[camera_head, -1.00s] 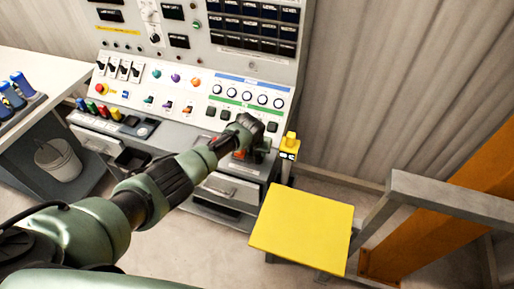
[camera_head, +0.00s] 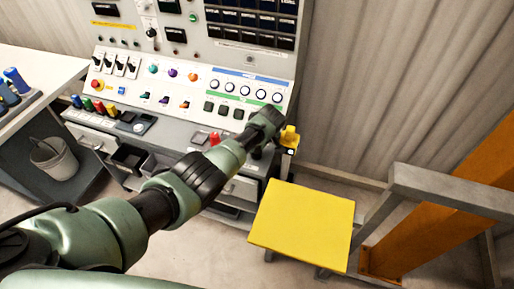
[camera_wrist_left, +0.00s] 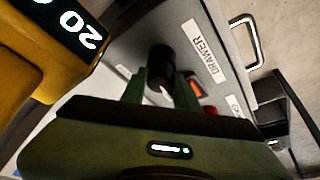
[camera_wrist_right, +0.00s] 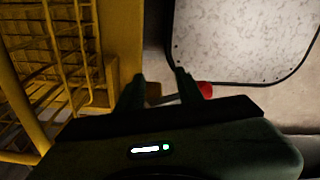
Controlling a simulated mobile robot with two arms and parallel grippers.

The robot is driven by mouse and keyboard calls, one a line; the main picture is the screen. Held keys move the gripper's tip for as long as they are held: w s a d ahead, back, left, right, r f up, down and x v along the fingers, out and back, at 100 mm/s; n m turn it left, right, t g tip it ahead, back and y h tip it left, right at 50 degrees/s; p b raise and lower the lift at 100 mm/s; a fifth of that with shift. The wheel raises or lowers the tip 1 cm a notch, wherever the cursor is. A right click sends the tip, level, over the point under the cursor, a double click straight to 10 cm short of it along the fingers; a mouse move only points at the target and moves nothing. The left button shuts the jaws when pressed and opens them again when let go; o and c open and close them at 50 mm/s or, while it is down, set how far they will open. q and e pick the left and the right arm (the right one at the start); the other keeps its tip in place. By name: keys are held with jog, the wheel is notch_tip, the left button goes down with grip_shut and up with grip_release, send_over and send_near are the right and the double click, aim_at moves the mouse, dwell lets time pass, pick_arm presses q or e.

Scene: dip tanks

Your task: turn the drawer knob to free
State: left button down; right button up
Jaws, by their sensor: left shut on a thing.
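The drawer knob (camera_wrist_left: 161,62) is a black round knob beside a white "DRAWER" label (camera_wrist_left: 203,52) in the left wrist view. My left gripper (camera_wrist_left: 160,92) has a finger on each side of its lower part and is shut on it. In the head view my left arm reaches to the right end of the console, and the wrist hides the knob. The drawer front with its handle (camera_head: 238,188) is below the console edge. My right gripper (camera_wrist_right: 157,82) is open in its own wrist view, away from the knob, and is not in the head view.
A yellow post-top unit (camera_head: 289,138) stands right beside my left wrist. A yellow square platform (camera_head: 302,226) is in front of it. A grey rail (camera_head: 440,195) and an orange beam (camera_head: 445,200) stand at the right. A red control (camera_head: 214,138) is on the console ledge.

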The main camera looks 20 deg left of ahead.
dwell(0.5)
pick_arm(q)
jog(key=c, duration=1.1)
grip_release()
jog(key=shift+o, duration=0.2)
jog(key=shift+d+r, duration=0.1)
jog(key=shift+r, duration=0.35)
jog(key=p+v, duration=0.1)
jog(key=v, duration=0.6)
jog(key=shift+f, duration=0.1)
